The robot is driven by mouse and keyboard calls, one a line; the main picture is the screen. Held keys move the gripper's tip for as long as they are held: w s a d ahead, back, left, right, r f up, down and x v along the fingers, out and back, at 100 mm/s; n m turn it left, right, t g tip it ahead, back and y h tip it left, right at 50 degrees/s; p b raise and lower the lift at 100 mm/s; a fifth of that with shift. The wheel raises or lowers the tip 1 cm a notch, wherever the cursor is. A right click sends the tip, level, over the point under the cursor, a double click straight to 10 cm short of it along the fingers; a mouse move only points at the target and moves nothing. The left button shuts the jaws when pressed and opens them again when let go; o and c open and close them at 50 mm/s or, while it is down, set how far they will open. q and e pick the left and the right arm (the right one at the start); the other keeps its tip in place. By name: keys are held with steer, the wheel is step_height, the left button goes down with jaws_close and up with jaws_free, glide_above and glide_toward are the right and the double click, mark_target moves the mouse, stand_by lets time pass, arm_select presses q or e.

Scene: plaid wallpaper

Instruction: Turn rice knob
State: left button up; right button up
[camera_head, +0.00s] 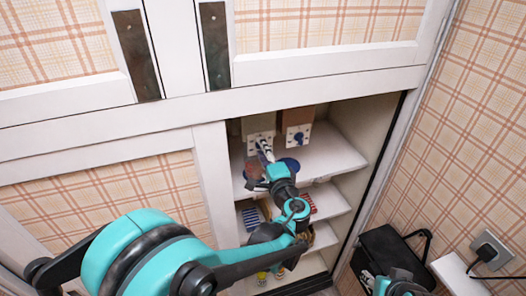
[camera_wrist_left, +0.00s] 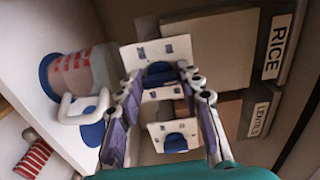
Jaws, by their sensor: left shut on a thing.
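The rice dispenser (camera_wrist_left: 212,48) carries a RICE label and hangs beneath the shelf in the left wrist view. Its white front plate (camera_wrist_left: 152,52) holds a blue rice knob (camera_wrist_left: 158,73). In the head view it is the left dispenser (camera_head: 258,124), its knob mostly hidden by my gripper. My left gripper (camera_wrist_left: 163,80) has a finger on each side of the rice knob and is shut on it; it also shows in the head view (camera_head: 264,150). Part of my right gripper (camera_head: 370,279) shows low at right; its jaw opening is unclear.
A lentils dispenser (camera_wrist_left: 222,112) with its own blue knob (camera_wrist_left: 176,143) is beside the rice one. Cabinet shelves (camera_head: 330,155) hold small items. A black bag (camera_head: 395,250) lies at lower right, near a wall socket (camera_head: 490,250).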

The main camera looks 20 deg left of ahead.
arm_select(q)
steer(key=o, duration=1.2)
steer(key=shift+c, duration=0.2)
steer(key=v, duration=1.2)
steer(key=shift+s+f, duration=0.1)
